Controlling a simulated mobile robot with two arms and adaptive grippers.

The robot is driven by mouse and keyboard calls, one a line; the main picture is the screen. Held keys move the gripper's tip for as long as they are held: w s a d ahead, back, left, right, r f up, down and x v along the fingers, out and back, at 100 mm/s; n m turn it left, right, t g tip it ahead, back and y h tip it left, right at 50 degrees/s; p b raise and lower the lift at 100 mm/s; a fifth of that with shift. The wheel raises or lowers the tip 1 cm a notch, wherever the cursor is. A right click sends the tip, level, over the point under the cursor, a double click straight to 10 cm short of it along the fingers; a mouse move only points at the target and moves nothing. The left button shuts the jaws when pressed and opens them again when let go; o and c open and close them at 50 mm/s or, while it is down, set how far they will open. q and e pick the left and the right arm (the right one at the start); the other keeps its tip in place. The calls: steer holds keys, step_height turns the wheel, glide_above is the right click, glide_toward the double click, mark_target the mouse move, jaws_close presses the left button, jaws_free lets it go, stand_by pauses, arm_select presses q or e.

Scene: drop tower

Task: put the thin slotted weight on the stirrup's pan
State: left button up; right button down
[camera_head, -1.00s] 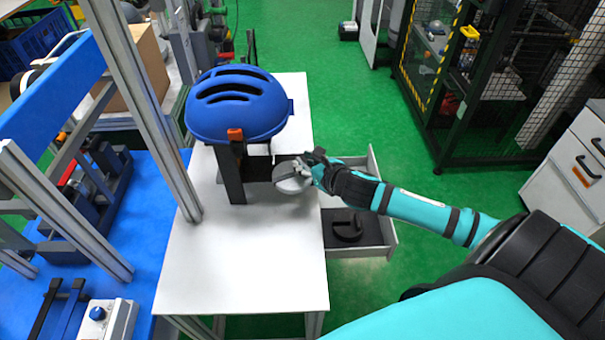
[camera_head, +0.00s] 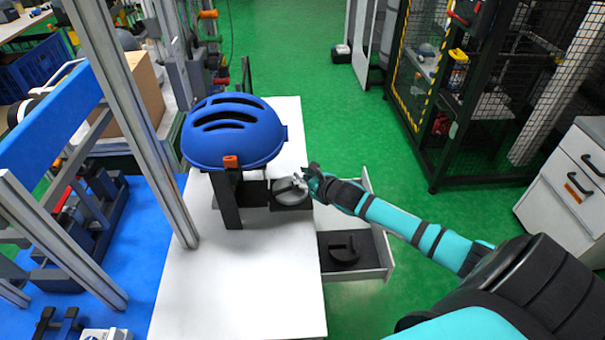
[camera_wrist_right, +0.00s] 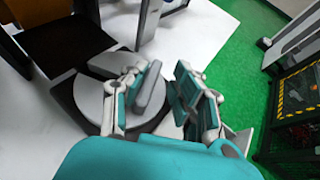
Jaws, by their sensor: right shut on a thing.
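The thin slotted weight is a light grey disc (camera_head: 286,196) with a raised grip. My right gripper (camera_head: 303,183) is shut on it from the right. The disc also shows in the right wrist view (camera_wrist_right: 76,97), beside the fingers (camera_wrist_right: 165,92). It is over the stirrup's dark pan (camera_head: 290,208); I cannot tell whether it touches the pan. The black stirrup (camera_head: 228,196) stands upright on the white table, under the blue helmet-shaped body (camera_head: 233,140). My left gripper is not in view.
An open drawer (camera_head: 388,262) at the table's right side holds a black slotted weight (camera_head: 343,251). A grey metal post (camera_head: 140,125) rises left of the stirrup. The white table top (camera_head: 240,290) in front is clear.

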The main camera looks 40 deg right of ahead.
steer(key=shift+w+r, duration=0.1)
steer(key=shift+r, duration=0.15)
steer(key=c, duration=1.4)
jaws_free()
steer(key=shift+f, duration=0.25)
steer(key=o, duration=0.4)
steer(key=shift+c, duration=0.2)
steer(key=shift+r, duration=0.1)
steer(key=v, duration=1.2)
